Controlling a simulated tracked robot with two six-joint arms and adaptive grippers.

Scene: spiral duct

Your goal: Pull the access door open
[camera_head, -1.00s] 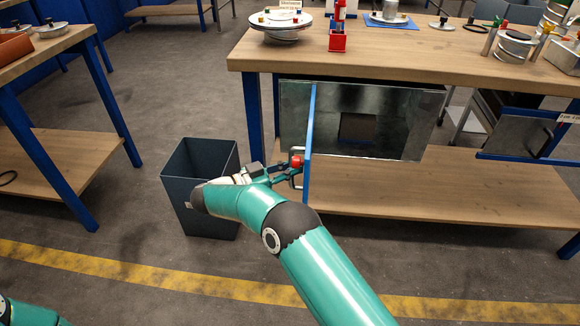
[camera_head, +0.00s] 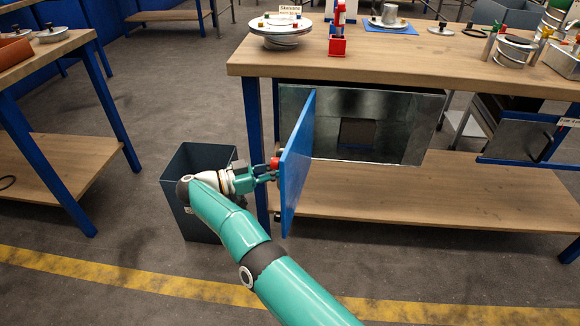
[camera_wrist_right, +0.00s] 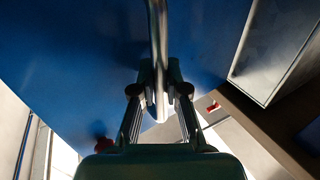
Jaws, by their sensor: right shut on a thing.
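The blue access door (camera_head: 298,170) stands swung well out from the metal duct box (camera_head: 400,115) under the workbench. The box's front and its square opening (camera_head: 357,133) show to the right of the door. My right gripper (camera_head: 272,175) is at the door's left face. In the right wrist view my right gripper (camera_wrist_right: 160,95) is shut on the door's metal bar handle (camera_wrist_right: 158,45), with the blue door (camera_wrist_right: 80,60) behind it. In the head view the door edge and the fingers partly hide the handle. My left gripper is out of view.
A dark bin (camera_head: 200,160) stands close behind my right wrist. The workbench (camera_head: 400,65) above carries several parts, and its blue leg (camera_head: 254,140) is near the gripper. Open floor (camera_head: 130,225) lies in front, crossed by a yellow line (camera_head: 130,273).

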